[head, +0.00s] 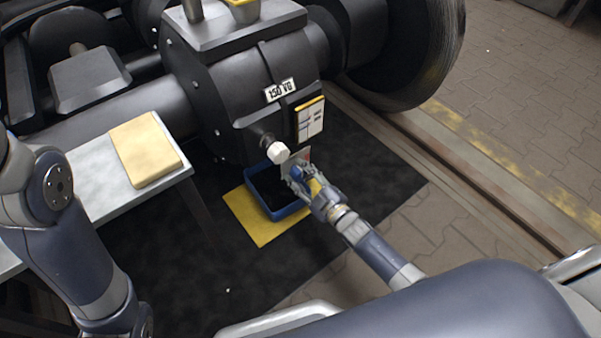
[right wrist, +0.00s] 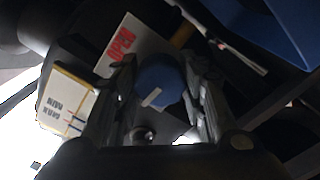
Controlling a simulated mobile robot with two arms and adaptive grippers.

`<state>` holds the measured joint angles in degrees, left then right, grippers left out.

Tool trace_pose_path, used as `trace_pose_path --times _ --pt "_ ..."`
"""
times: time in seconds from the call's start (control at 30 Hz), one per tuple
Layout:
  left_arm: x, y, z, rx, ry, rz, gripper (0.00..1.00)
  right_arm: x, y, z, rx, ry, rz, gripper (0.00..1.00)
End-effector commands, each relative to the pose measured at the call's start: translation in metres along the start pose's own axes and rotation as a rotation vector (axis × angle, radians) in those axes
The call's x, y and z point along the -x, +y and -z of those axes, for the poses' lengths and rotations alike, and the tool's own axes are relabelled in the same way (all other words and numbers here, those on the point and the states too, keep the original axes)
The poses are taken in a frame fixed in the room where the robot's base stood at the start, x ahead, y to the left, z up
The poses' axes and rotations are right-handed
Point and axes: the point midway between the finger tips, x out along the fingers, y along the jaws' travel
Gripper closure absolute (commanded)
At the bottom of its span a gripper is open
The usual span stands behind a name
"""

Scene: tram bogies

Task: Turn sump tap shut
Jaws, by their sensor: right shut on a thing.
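The sump tap shows in the right wrist view as a round blue knob (right wrist: 158,78) with a white pointer bar. It sits between the two fingers of my right gripper (right wrist: 163,95), which is shut on it. A white plate (right wrist: 128,45) with red lettering reading OPEN is beside the knob. In the head view my right gripper (head: 300,175) is low at the front of the black gearbox (head: 235,95), and its fingers mostly hide the tap. My left arm is at the left edge of the head view; its gripper is out of frame.
A blue tray (head: 268,203) stands on a yellow pad (head: 247,222) below the gearbox. A white hexagonal plug (head: 279,152) and a yellow-edged level panel (head: 310,119) are close to my right gripper. A table (head: 92,178) bearing a folded yellow cloth (head: 145,150) is at left.

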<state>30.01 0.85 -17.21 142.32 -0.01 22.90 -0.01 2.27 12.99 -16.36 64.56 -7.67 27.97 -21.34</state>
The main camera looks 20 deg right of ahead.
Motion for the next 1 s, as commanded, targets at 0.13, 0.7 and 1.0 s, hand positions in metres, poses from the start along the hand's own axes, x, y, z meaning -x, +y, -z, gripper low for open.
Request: trace_pose_path --times 0.13,0.7,1.0 --pt "0.0001 -0.0003 -0.001 0.001 -0.003 0.001 0.6 -0.0002 -0.0003 0.0005 0.048 0.0 0.001 0.86" --pt "0.0011 -0.0002 -0.0016 0.001 -0.005 0.0 0.6 -0.0002 -0.0006 0.0002 0.083 0.0 0.001 0.86" --pt "0.0012 -0.0002 -0.0019 0.001 -0.006 0.0 0.6 -0.0001 -0.0003 0.0001 0.082 0.0 0.0 0.41"
